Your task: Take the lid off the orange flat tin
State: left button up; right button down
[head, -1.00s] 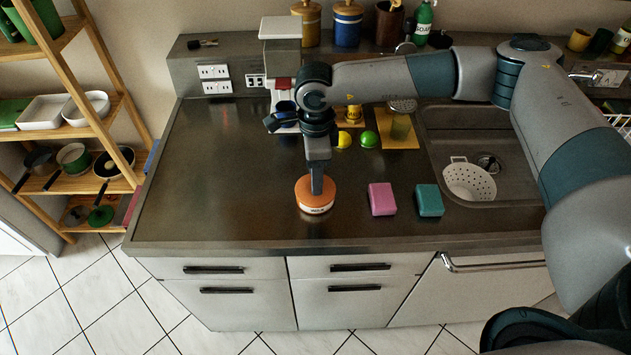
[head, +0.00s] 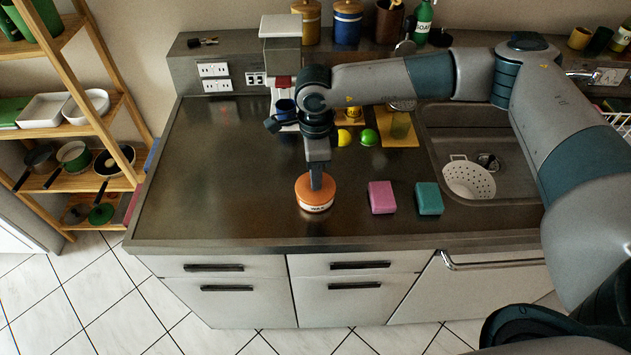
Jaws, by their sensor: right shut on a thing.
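The orange flat tin (head: 314,204) stands upright on the steel counter, left of the pink block. It is round, with an orange top and a pale label band on its front. My right gripper (head: 316,184) points straight down onto the tin's top and is shut on the lid (head: 305,189). The fingertips are partly hidden against the lid. I see no clear gap between lid and tin. My left gripper is not in view.
A pink block (head: 382,197) and a teal block (head: 429,198) lie to the right of the tin. The sink with a white colander (head: 468,181) is farther right. A yellow ball (head: 344,138) and green ball (head: 368,137) lie behind. The counter's left side is clear.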

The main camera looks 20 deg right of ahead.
jog(key=shift+r, duration=0.1)
jog(key=shift+r+b, duration=0.5)
jog(key=shift+b, duration=0.1)
notch_tip(320, 180, up, 2)
jog(key=shift+r+b, duration=0.1)
jog(key=shift+b, duration=0.75)
jog(key=s+d+r+b, duration=0.5)
jog(key=s+d+r, duration=0.2)
jog(key=s+d, duration=0.1)
jog(key=shift+s+r, duration=0.35)
jog(key=shift+f, duration=0.1)
